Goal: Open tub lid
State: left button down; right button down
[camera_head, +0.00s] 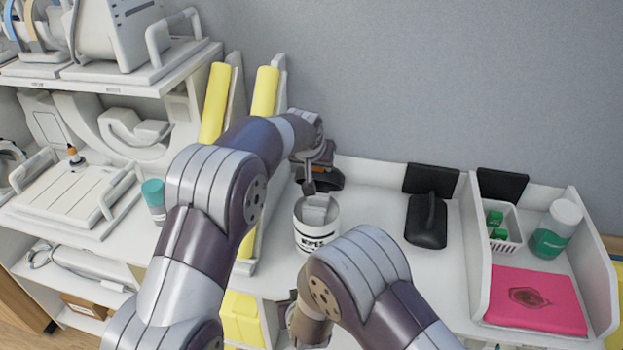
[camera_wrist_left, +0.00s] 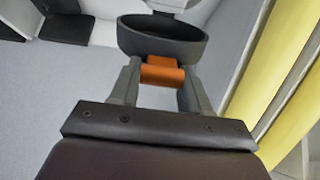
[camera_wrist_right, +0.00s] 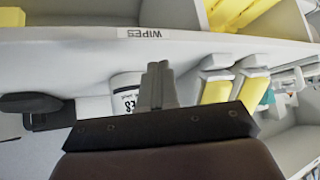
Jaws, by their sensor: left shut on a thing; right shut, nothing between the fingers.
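The white wipes tub (camera_head: 317,238) stands upright on the counter, with white wipes showing in its open top. A dark round lid (camera_head: 328,180) with an orange part is behind and above the tub's rear rim; I cannot tell whether it is joined to the tub. My left gripper (camera_head: 312,180) is at the lid. In the left wrist view its fingers (camera_wrist_left: 162,85) are shut on the lid's orange tab (camera_wrist_left: 162,72), below the dark lid (camera_wrist_left: 162,38). My right gripper (camera_wrist_right: 157,85) is shut and empty, low in front of the tub (camera_wrist_right: 124,98); in the head view my right arm mostly hides it.
Yellow-fronted holders (camera_head: 215,100) stand left of the tub. A black device (camera_head: 427,220) lies on the counter to the right. Farther right, a divided section holds a pink mat (camera_head: 535,300), a white basket (camera_head: 505,232) and a green bottle (camera_head: 556,230). A teal-capped container (camera_head: 153,195) is at left.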

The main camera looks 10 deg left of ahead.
pick_arm(q)
jog(key=shift+a+r, duration=0.1)
jog(key=shift+s+r, duration=0.2)
jog(key=shift+s, duration=0.1)
pick_arm(e)
jog(key=w+a+r+m+t, duration=0.1)
jog(key=w+a+r+t, duration=0.3)
jog(key=t, duration=0.3)
pick_arm(q)
jog(key=shift+d, duration=0.35)
pick_arm(e)
jog(key=w+d+r+m+t+h, duration=0.1)
jog(key=d+r+m+t+h, duration=0.3)
jog(key=r+t, duration=0.55)
pick_arm(q)
jog(key=shift+w, duration=0.1)
jog(key=shift+a+r, duration=0.1)
pick_arm(e)
jog(key=w+r+g, duration=0.2)
jog(key=w+r, duration=0.6)
jog(key=w, duration=0.4)
jog(key=shift+w+r, duration=0.25)
jog(key=shift+w, duration=0.15)
